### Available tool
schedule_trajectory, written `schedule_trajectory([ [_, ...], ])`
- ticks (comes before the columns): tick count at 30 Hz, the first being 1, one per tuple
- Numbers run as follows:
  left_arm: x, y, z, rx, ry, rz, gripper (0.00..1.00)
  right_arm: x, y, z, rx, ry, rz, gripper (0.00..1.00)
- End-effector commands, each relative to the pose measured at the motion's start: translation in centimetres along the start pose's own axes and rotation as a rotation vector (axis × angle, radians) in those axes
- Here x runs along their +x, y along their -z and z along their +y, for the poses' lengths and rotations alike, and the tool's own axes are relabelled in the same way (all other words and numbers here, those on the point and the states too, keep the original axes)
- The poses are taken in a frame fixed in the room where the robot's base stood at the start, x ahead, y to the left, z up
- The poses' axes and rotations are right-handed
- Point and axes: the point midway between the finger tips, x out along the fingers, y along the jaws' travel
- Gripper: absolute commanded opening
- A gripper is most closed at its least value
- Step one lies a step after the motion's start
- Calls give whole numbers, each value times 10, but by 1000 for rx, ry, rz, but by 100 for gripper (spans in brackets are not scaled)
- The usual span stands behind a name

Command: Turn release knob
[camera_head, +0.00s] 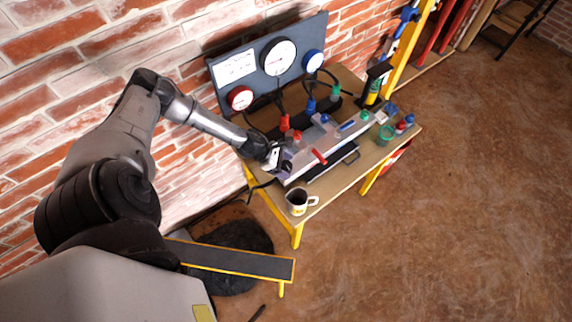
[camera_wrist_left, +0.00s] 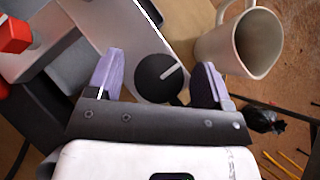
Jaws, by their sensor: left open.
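The release knob (camera_wrist_left: 159,78) is a round black knob with a light pointer line, seen in the left wrist view near the end of a pale metal apparatus. My left gripper (camera_wrist_left: 157,82) is open, with one purple-grey fingertip on each side of the knob. There is a visible gap on both sides; I cannot tell whether the fingers are level with the knob. In the head view my left gripper (camera_head: 281,160) is at the near left end of the apparatus (camera_head: 322,149), and the knob is hidden there. My right gripper does not show.
A white mug (camera_head: 298,201) stands on the table (camera_head: 332,188) close to my left gripper; it also shows in the left wrist view (camera_wrist_left: 238,42). A panel with gauges (camera_head: 279,56) stands behind.

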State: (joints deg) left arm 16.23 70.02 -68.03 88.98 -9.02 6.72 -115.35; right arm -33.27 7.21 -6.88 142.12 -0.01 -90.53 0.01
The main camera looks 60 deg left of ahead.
Motion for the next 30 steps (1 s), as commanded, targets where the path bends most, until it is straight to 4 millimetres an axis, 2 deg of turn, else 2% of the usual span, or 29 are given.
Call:
schedule_trajectory([
  [11, 2, 0, 0, 0, 0, -1, 73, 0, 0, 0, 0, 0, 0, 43],
  [26, 2, 0, 0, 0, 0, 0, 25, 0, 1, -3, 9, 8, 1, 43],
  [30, 2, 0, 0, -5, -3, 0, 25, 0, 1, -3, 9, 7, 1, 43],
])
